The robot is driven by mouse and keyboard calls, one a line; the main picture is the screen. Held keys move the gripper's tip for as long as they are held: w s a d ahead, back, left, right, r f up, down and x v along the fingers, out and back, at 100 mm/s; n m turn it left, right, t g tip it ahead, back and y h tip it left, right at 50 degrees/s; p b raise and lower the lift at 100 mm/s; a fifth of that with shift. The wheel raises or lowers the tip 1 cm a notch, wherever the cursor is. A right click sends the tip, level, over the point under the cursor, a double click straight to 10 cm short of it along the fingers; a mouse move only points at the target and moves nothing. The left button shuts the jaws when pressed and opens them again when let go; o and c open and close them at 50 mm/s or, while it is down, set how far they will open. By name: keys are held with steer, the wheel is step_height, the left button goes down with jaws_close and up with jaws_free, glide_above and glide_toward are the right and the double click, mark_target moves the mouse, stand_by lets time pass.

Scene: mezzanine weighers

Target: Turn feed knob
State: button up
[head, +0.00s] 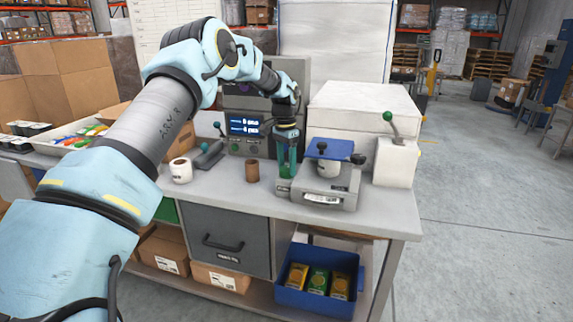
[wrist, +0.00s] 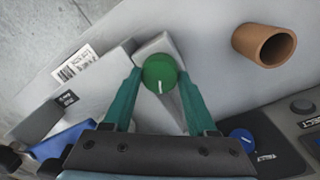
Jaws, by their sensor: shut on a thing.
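A round green knob (wrist: 158,72) with a white pointer mark shows in the wrist view, on top of a grey block at the corner of the weigher. The two teal fingers of my gripper (wrist: 158,80) stand on either side of it, shut on it. In the head view my gripper (head: 287,170) points down at the left side of the grey weigher (head: 335,194); its fingers hide the knob there. I take this knob for the feed knob; no label on it is readable.
A brown cup (head: 253,171) and a white tape roll (head: 181,170) stand left of my gripper. A blue plate (head: 340,150) tops the weigher. A control box with a lit display (head: 244,127) stands behind. A green-balled lever (head: 390,124) rises at right. A blue knob (wrist: 241,136) shows in the wrist view.

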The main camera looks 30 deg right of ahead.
mark_target(288, 167)
steer(key=m, duration=0.6)
steer(key=shift+d+r+m+p, duration=0.1)
steer(key=shift+m+p, duration=0.2)
steer(key=m, duration=0.5)
steer(key=shift+s+y, duration=0.1)
steer(key=shift+y, duration=0.2)
steer(key=shift+m, duration=0.4)
steer(key=o, duration=1.4)
steer(key=shift+c, duration=0.2)
step_height(288, 167, up, 11)
steer(key=b, duration=0.2)
steer(key=shift+d, duration=0.25)
steer(key=shift+w+a, duration=0.1)
steer(key=shift+w, duration=0.1)
